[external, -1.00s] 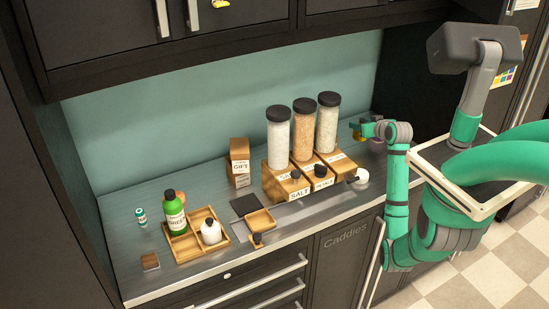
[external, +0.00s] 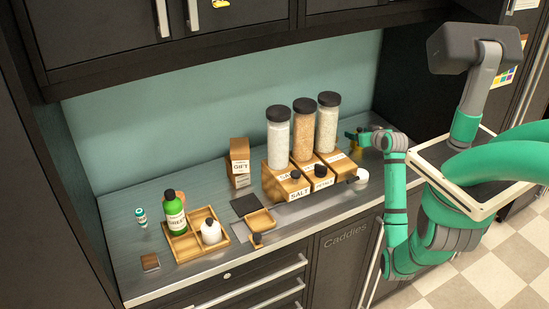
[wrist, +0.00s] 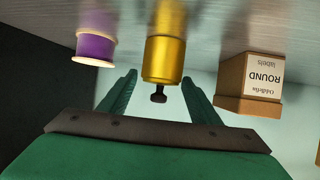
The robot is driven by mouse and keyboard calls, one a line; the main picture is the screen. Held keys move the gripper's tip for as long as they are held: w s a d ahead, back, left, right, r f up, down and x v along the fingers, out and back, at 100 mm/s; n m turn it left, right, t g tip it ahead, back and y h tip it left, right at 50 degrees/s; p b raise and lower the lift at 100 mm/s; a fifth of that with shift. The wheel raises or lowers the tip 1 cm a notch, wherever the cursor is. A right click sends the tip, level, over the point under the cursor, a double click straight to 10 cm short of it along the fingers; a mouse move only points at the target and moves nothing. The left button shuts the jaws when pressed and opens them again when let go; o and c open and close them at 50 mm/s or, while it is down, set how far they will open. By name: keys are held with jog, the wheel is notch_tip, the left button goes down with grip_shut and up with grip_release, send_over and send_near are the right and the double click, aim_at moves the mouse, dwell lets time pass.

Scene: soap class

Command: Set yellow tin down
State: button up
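The yellow tin (wrist: 166,48) is a shiny gold cylinder with a dark knob on its near end. In the wrist view it lies just ahead of my gripper (wrist: 160,77), between the lines of the two green fingers. In the external view my gripper (external: 357,137) is at the counter's back right, with a small bit of the yellow tin (external: 353,147) showing.
A purple spool (wrist: 96,38) stands left of the tin and a labelled wooden box (wrist: 250,82) right of it in the wrist view. Tall dispensers (external: 327,124) stand left of my gripper on the counter (external: 120,235). A wooden tray (external: 187,247) holds bottles.

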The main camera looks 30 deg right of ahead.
jog(key=shift+r, duration=0.1)
jog(key=shift+s+r, duration=0.1)
jog(key=shift+r, duration=0.05)
jog(key=v, duration=1.1)
jog(key=shift+s, duration=0.35)
jog(key=shift+r, duration=0.1)
